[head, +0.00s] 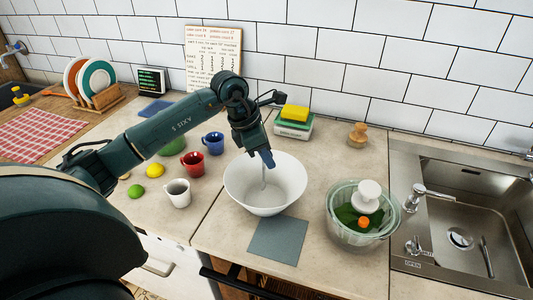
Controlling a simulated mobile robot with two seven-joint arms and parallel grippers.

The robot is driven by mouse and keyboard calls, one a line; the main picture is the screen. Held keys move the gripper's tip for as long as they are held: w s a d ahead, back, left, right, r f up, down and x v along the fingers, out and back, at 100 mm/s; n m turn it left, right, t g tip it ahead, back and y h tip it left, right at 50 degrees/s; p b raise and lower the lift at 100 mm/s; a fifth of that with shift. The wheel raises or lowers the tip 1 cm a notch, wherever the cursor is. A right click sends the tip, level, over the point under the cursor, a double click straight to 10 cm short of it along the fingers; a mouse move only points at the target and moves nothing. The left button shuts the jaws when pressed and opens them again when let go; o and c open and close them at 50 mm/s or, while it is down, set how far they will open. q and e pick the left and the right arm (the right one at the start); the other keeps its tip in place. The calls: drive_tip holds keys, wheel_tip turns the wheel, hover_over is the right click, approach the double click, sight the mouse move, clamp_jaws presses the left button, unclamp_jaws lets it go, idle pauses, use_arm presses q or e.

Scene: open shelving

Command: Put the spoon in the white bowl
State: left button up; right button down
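The white bowl (240,197) stands on the counter in the middle of the head view. My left gripper (266,160) reaches in from the left and is over the bowl, pointing down. A thin, pale, upright piece, which looks like the spoon (263,176), hangs from its fingertips into the bowl's opening. The gripper looks shut on it. I cannot tell whether the lower end touches the bowl's inside. My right gripper is not in view.
A grey cloth (278,240) lies in front of the bowl. A glass bowl (345,233) with greens stands to the right, beside the sink (450,275). A white mug (178,193), a red mug (193,163) and a blue mug (214,145) stand left. Sponges (294,114) lie behind.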

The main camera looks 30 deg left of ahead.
use_arm(q)
drive_tip(key=shift+o, duration=1.2)
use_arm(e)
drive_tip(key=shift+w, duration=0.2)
use_arm(q)
drive_tip(key=b+v, duration=0.1)
drive_tip(key=v, duration=1.2)
drive_tip(key=shift+b, duration=0.3)
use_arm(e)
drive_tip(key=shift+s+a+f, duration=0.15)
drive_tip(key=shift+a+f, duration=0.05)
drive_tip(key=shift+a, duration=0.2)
use_arm(q)
drive_tip(key=shift+s+a, duration=0.1)
